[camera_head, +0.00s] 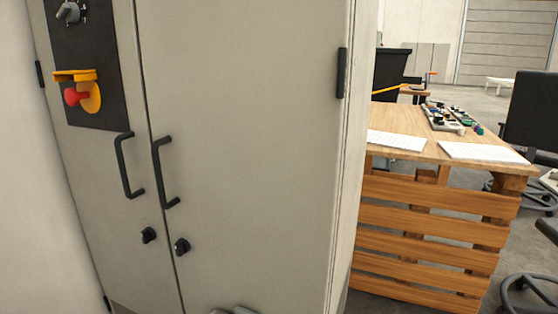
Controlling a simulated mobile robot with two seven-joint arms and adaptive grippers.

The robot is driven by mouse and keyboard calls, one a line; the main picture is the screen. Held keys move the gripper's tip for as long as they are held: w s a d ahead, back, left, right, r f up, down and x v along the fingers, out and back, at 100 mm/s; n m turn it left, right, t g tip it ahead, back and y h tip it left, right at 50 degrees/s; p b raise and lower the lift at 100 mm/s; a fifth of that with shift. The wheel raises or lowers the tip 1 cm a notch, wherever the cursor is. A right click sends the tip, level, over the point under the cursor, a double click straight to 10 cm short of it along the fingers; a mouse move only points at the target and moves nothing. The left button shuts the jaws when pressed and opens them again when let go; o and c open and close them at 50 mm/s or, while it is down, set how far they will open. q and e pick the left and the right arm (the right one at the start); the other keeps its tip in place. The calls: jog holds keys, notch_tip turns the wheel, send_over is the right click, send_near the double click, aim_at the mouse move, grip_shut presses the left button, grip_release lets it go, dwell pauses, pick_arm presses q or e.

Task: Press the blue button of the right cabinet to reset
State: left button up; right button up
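A tall grey two-door cabinet (245,130) fills the left and middle of the head view. Its left door carries a black panel (95,55) with a rotary switch (68,12) at the top and a red mushroom button (76,95) on a yellow mount below. Two black handles (128,165) stand side by side at the door seam, with two black knobs (148,236) below. The panel's top is cut off by the picture edge. I see no blue button in this view. Neither of my grippers can be made out.
Dark chairs (532,112) are at the far right. A small grey rounded part, unclear, shows at the bottom edge.

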pick_arm(q)
grip_shut()
dwell(1.4)
